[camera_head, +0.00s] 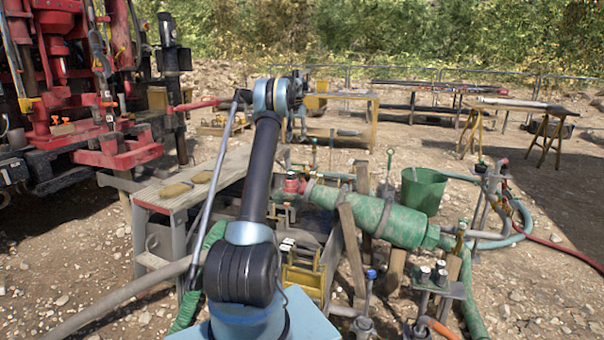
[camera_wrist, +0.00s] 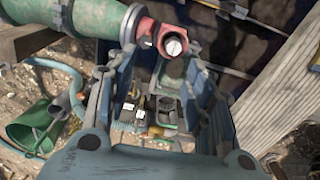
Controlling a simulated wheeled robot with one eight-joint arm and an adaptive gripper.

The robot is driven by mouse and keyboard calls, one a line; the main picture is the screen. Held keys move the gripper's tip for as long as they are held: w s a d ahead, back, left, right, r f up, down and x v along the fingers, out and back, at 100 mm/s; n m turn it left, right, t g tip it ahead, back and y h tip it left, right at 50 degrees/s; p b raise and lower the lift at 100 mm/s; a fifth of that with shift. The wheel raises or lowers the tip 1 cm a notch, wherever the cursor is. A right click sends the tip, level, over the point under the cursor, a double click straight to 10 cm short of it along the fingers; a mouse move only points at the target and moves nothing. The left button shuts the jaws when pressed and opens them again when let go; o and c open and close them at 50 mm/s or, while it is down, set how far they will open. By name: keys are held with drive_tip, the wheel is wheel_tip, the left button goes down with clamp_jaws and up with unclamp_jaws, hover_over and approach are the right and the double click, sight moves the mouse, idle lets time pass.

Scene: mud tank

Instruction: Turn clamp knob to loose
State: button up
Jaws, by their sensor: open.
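In the wrist view, my gripper (camera_wrist: 163,98) is open, with one blue-grey finger on each side and nothing gripped between them. Below and between the fingers is a small assembly (camera_wrist: 165,108) of dark and grey parts with a little yellow. A red fitting (camera_wrist: 146,27) with a round pale-faced cap (camera_wrist: 173,46) lies just beyond the fingertips, at the end of a green pipe (camera_wrist: 85,20). The red fitting also shows in the head view (camera_head: 292,185). I cannot tell for sure which part is the clamp knob, nor its turn position.
A grey bench (camera_head: 160,196) with gloves (camera_head: 177,189) stands left of the fitting. The large green cylinder (camera_head: 395,222) and a green bucket (camera_head: 422,190) are to the right. Hoses and valve stands crowd the front right. Red drilling machinery (camera_head: 120,150) fills the left.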

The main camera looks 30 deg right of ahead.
hover_over(303, 173)
drive_tip(key=w, duration=0.1)
wheel_tip(303, 173, down, 3)
drive_tip(key=f, duration=1.7)
drive_tip(key=shift+w+d+f, duration=0.1)
drive_tip(key=shift+w+d, duration=0.1)
drive_tip(key=shift+d, duration=0.2)
drive_tip(key=c, duration=1.1)
